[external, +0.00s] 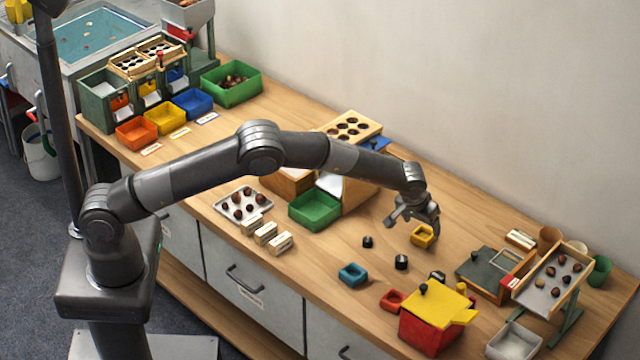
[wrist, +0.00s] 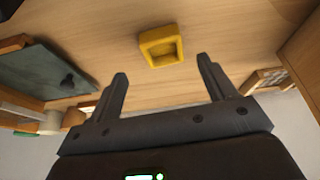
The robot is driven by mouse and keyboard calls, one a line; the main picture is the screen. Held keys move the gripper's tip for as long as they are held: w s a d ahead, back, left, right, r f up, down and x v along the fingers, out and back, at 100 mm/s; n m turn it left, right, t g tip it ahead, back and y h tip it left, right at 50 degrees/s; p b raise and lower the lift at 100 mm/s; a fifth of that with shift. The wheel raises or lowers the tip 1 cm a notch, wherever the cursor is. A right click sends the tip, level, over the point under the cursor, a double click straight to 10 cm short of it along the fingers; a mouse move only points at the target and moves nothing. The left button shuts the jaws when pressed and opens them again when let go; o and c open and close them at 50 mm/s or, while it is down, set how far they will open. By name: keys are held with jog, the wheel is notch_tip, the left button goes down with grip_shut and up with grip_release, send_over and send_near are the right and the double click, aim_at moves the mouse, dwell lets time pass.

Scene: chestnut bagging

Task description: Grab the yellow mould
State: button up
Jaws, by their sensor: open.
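The yellow mould (external: 423,236) is a small square block with a hollow in its top. It sits on the wooden bench, and in the wrist view (wrist: 161,46) it lies ahead of the fingertips, between their lines. My gripper (external: 416,212) is above and just behind the mould in the external view. In the wrist view my gripper (wrist: 162,70) has its two fingers spread wide with nothing between them. The mould looks apart from the fingers.
A blue mould (external: 353,275) and a red mould (external: 392,300) stand nearby on the bench. Small dark knobbed pieces (external: 401,262) lie close to the yellow mould. A red box with a yellow lid (external: 432,322), a green-topped box (external: 488,270) and a chestnut tray (external: 552,282) stand to the right.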

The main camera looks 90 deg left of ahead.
aim_at(423, 233)
jog(key=shift+x, duration=2.95)
jog(key=shift+s+a, duration=0.1)
jog(key=shift+a, duration=0.1)
jog(key=shift+c, duration=0.2)
jog(key=c, duration=1)
